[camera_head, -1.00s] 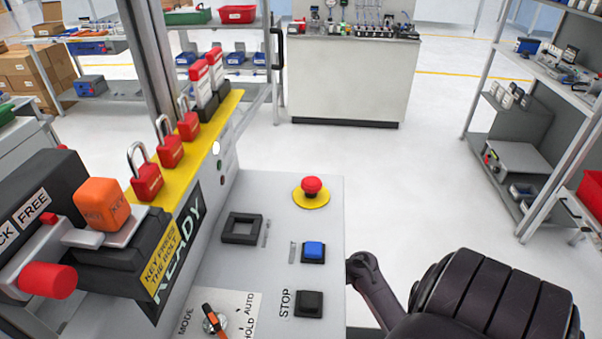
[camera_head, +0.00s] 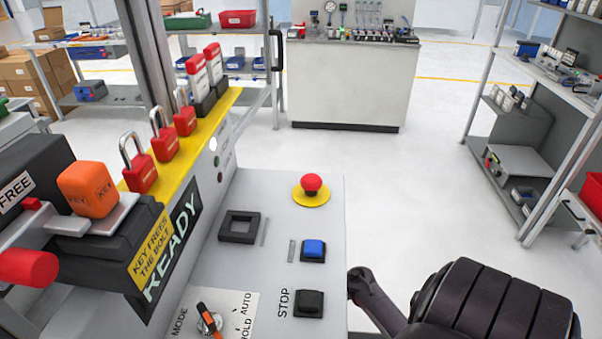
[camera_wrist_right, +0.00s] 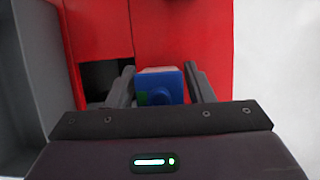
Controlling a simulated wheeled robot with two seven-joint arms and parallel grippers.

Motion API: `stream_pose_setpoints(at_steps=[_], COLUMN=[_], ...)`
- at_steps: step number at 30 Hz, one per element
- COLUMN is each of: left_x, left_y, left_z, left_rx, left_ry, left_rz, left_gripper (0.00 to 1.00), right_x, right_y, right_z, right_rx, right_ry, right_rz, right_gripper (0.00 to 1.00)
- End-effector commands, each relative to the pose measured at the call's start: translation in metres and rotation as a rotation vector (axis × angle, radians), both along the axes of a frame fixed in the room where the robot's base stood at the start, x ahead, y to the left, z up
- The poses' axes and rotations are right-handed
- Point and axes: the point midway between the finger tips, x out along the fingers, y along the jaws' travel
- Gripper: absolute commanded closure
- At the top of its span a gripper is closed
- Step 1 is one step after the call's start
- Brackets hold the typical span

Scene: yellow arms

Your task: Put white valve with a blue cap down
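In the right wrist view, my right gripper (camera_wrist_right: 160,88) has its two fingers on either side of a small blue part with a pale top, the valve with a blue cap (camera_wrist_right: 172,86). The fingers appear to touch its sides, and a small green patch shows at its left. Most of the valve's white body is hidden. A red surface (camera_wrist_right: 185,35) lies just beyond the fingers. In the head view only dark links of my right arm show at the bottom right, and the right gripper is out of sight. My left gripper is in neither view.
A grey control panel (camera_head: 270,190) with a red stop button (camera_head: 312,184) stands close in front. Padlocks (camera_head: 138,175) stand on a yellow rail at left. A shelf rack (camera_head: 520,160) is at right, a workbench (camera_head: 345,85) at the back. Open floor lies between.

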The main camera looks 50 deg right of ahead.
Motion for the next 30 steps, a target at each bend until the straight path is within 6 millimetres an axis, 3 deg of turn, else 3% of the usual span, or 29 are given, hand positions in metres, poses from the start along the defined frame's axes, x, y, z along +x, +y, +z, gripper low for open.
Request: stream_pose_setpoints(at_steps=[12, 17, 24, 30], left_x=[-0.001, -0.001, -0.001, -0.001], left_y=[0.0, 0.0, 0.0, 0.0], left_z=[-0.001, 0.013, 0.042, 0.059], left_rx=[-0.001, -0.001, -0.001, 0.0], left_ry=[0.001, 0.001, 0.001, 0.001], left_rz=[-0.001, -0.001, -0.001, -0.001], left_gripper=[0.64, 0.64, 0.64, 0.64], right_x=[0.0, -0.006, -0.022, -0.032], right_y=[0.0, -0.005, -0.018, -0.026], right_z=[0.003, 0.027, 0.078, 0.106], right_rx=[-0.001, 0.001, 0.002, 0.001], right_ry=[-0.001, -0.003, -0.002, 0.0], right_rz=[0.001, -0.003, -0.003, -0.002], right_gripper=[0.42, 0.42, 0.42, 0.42])
